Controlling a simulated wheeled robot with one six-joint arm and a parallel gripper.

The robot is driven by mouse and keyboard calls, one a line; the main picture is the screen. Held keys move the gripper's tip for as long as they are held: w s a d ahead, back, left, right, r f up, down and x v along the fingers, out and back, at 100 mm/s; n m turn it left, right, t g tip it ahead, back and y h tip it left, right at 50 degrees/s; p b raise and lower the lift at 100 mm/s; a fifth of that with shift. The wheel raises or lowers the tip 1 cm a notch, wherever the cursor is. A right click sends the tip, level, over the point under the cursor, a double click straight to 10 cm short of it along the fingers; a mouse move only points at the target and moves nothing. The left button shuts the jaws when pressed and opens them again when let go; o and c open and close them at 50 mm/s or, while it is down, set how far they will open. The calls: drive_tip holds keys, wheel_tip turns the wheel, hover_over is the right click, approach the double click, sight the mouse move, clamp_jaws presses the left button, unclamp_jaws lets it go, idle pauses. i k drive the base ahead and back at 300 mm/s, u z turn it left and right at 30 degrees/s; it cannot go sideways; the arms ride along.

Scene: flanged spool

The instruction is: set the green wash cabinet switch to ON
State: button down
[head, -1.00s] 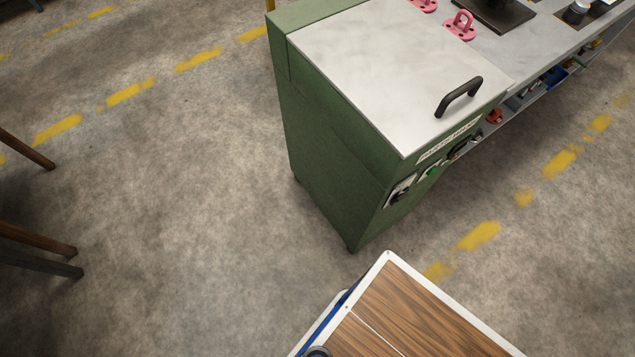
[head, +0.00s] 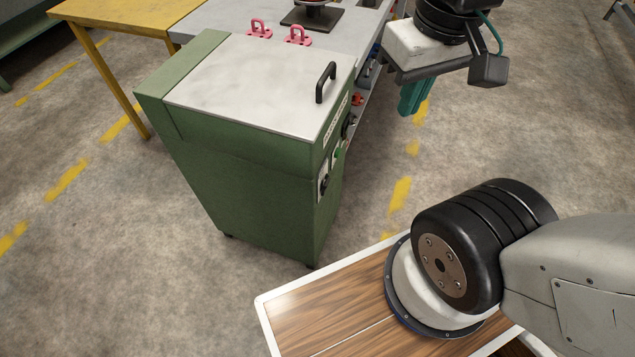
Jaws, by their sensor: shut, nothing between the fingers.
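The green wash cabinet (head: 255,175) stands left of centre, with a pale lid and a black handle (head: 326,82). Its control side faces right and shows at a steep angle. On it are a dark switch on a pale plate (head: 324,183), a green button (head: 338,154) and a black knob (head: 349,126). The switch's position and any ON marking are too small to read. My gripper (head: 411,104), with teal fingers, hangs to the right of the cabinet, pointing down, shut and empty. It is apart from the panel.
A grey bench (head: 230,17) adjoins the cabinet behind, with pink brackets (head: 298,36) and a dark stand. A yellow table (head: 120,15) stands at the back left. My wood-topped base is at the lower right. Floor left of the cabinet is clear.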

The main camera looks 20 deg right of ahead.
sight(324, 188)
drive_tip(key=k, duration=1.35)
drive_tip(key=u, duration=0.6)
drive_tip(key=i, duration=0.95)
drive_tip(key=z, duration=0.35)
